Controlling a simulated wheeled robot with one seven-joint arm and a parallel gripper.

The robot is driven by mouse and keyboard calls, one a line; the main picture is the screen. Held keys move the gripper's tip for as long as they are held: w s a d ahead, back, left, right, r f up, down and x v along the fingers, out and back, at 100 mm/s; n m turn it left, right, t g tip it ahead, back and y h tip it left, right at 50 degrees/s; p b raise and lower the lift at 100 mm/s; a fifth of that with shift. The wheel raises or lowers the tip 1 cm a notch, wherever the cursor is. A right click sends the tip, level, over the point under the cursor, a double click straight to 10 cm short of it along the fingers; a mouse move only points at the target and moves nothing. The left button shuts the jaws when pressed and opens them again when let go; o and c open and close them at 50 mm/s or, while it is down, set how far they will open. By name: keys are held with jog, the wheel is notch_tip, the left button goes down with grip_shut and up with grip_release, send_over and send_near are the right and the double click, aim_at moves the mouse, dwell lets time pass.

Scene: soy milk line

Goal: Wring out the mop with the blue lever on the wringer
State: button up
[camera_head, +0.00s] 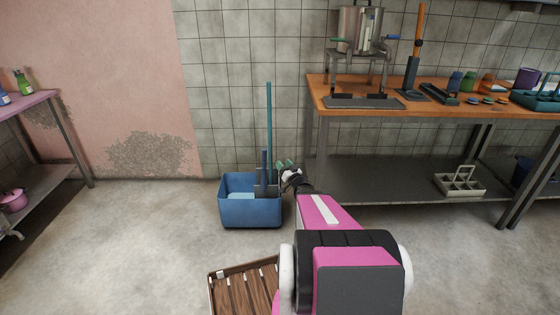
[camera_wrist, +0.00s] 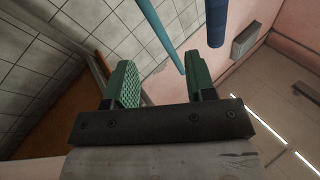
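A blue bucket (camera_head: 250,211) stands on the floor by the tiled wall. A grey wringer (camera_head: 266,190) sits at its right side, and the short blue lever (camera_head: 264,162) rises upright from it. The tall teal mop handle (camera_head: 269,112) stands behind the lever; the mop head cannot be made out. My gripper (camera_head: 284,165) is just right of the lever, above the bucket's right rim. In the wrist view my gripper (camera_wrist: 160,82) has its green fingers apart with nothing between them. The lever (camera_wrist: 216,22) and mop handle (camera_wrist: 160,34) show beyond the fingertips.
A wooden-topped workbench (camera_head: 330,85) with a lower shelf stands right of the bucket. A slatted wooden crate or pallet (camera_head: 243,284) lies on the floor in front. A pink-topped table (camera_head: 28,103) is at far left. The floor left of the bucket is clear.

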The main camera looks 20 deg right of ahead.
jog(key=v, duration=0.5)
jog(key=shift+s+f, duration=0.1)
jog(key=shift+s, duration=0.25)
